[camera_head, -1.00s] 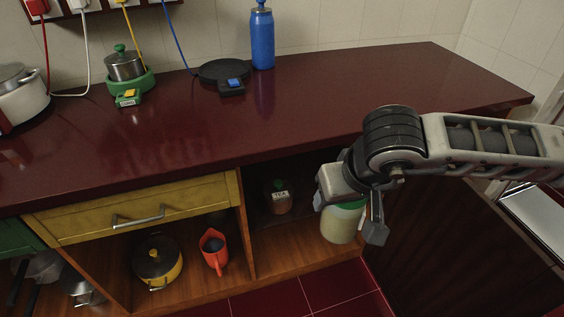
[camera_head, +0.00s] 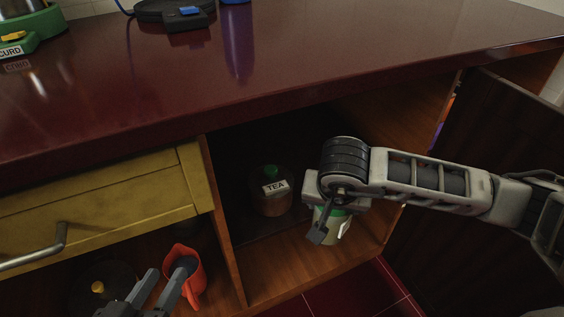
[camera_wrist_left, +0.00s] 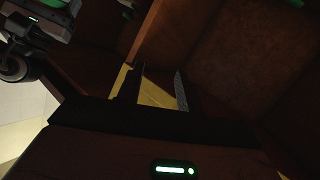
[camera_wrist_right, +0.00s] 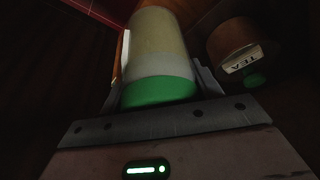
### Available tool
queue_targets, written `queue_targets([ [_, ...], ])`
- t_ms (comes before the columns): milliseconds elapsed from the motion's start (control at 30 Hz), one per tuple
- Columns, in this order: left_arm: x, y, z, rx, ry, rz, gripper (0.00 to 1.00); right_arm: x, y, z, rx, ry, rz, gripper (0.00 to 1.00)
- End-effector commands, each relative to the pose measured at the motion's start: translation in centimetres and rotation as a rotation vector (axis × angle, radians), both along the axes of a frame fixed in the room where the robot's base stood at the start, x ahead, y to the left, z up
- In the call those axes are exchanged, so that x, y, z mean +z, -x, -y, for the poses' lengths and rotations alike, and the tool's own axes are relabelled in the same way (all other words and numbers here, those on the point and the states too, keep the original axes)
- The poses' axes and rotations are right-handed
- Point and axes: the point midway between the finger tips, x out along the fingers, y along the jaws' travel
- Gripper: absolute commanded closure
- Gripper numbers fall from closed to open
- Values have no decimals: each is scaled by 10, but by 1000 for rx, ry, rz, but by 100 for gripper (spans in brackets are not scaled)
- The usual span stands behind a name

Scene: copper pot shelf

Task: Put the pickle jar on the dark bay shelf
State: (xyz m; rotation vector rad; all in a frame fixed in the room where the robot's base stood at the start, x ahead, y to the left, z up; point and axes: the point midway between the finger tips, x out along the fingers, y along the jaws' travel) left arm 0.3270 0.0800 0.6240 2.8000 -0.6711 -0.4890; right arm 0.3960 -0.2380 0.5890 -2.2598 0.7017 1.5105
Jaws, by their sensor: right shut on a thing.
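The pickle jar (camera_head: 341,224), pale with a green lid, is at the open front of the dark bay (camera_head: 290,258) in the head view. My right gripper (camera_head: 318,222) is shut around its upper part. In the right wrist view the jar (camera_wrist_right: 160,45) sits between the two fingers, with its green lid nearest the camera. I cannot tell whether its base touches the bay floor. My left gripper (camera_head: 158,292) is open and empty at the lower left, in front of the lower yellow-drawer bay. Its parted fingers also show in the left wrist view (camera_wrist_left: 158,92).
A TEA jar (camera_head: 272,200) with a green lid stands inside the bay, left of the pickle jar. An orange jug (camera_head: 193,286) is close by my left gripper. A wooden divider (camera_head: 222,222) bounds the bay at left; an open dark door (camera_head: 490,140) is at right.

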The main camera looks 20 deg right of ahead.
Motion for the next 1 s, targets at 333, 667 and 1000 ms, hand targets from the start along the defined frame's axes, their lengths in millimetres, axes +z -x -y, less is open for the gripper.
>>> queue_targets([
  [333, -6, 0, 5, -13, 51, 20, 64, -22, -27, 28, -57, 4, 3, 70],
  [667, -3, -1, 10, -18, 145, 34, 64, -24, -97, 81, -54, 1, 1, 70],
  [1000, 4, -1, 13, -24, 211, 45, 64, -21, -136, 110, -47, 3, 2, 70],
])
